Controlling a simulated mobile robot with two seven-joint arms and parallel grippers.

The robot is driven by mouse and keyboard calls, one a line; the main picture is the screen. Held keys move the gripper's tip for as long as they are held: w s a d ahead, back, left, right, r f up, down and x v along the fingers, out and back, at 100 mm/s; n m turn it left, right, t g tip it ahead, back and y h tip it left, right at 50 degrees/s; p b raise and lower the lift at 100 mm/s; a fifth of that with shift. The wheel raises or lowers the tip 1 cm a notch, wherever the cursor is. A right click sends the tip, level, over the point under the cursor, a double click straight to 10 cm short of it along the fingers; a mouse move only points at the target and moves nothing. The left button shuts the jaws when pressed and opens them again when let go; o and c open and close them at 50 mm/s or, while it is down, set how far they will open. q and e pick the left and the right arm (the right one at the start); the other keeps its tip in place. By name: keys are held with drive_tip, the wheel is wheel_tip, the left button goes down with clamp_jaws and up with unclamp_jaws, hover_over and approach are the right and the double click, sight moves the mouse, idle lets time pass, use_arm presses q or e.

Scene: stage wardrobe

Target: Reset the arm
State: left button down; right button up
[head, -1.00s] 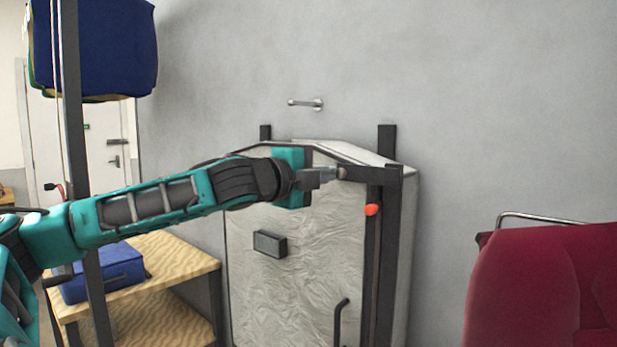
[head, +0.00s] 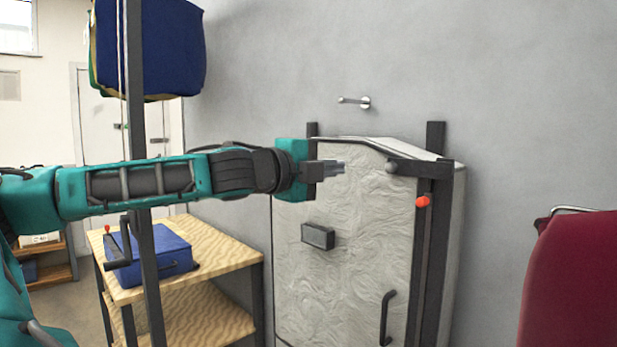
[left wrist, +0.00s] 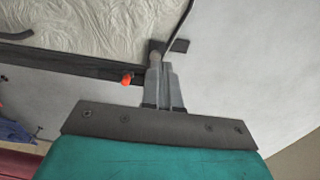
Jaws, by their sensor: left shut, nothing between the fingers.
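My left arm comes in from the left in the head view, stretched out roughly level. Its gripper (head: 334,167) is shut and empty, in front of the upper part of a whitish, crinkled cabinet (head: 350,260). In the head view a gap shows between the fingertips and the dark bracket (head: 425,168) at the cabinet's top right. The left wrist view shows the closed fingers (left wrist: 165,72) pointing towards the cabinet's edge. My right gripper is not in view.
A red knob (head: 423,202) sits on the dark post below the bracket. A blue case (head: 155,252) lies on a wooden table (head: 235,262) to the left. A dark blue bag (head: 150,50) hangs upper left. A red chair (head: 575,275) stands at the right.

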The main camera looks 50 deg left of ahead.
use_arm(q)
drive_tip(key=shift+s+a+b, duration=0.2)
drive_tip(key=shift+s+a, duration=0.05)
drive_tip(key=shift+s, duration=0.75)
drive_tip(key=shift+s+a+b, duration=0.2)
drive_tip(key=shift+s, duration=0.8)
drive_tip(key=w+d+f+n+g+h, duration=0.1)
drive_tip(key=w+d+f+h, duration=0.15)
drive_tip(key=d+f, duration=0.55)
drive_tip(key=w+d+f+g+h, duration=0.2)
drive_tip(key=w+d+f, duration=0.15)
drive_tip(key=f, duration=0.85)
drive_tip(key=w+d+f+n+g+h, duration=0.1)
drive_tip(key=w+d+f+h, duration=0.2)
drive_tip(key=d+f, duration=0.5)
drive_tip(key=s+d+f+n+g+y, duration=0.1)
drive_tip(key=s+d+f+n, duration=0.2)
drive_tip(key=s+f, duration=0.3)
drive_tip(key=s+d+f+n+g+y, duration=0.1)
drive_tip(key=s+f+n, duration=0.4)
drive_tip(key=f, duration=0.8)
drive_tip(key=s+d+f+n+y, duration=0.2)
drive_tip(key=s+d+f+n, duration=0.3)
drive_tip(key=s+f, duration=0.3)
wheel_tip(320, 180, down, 2)
drive_tip(key=shift+s+f+g, duration=0.15)
drive_tip(key=shift+s+g, duration=0.15)
drive_tip(key=shift+g, duration=0.1)
drive_tip(key=shift+y, duration=0.25)
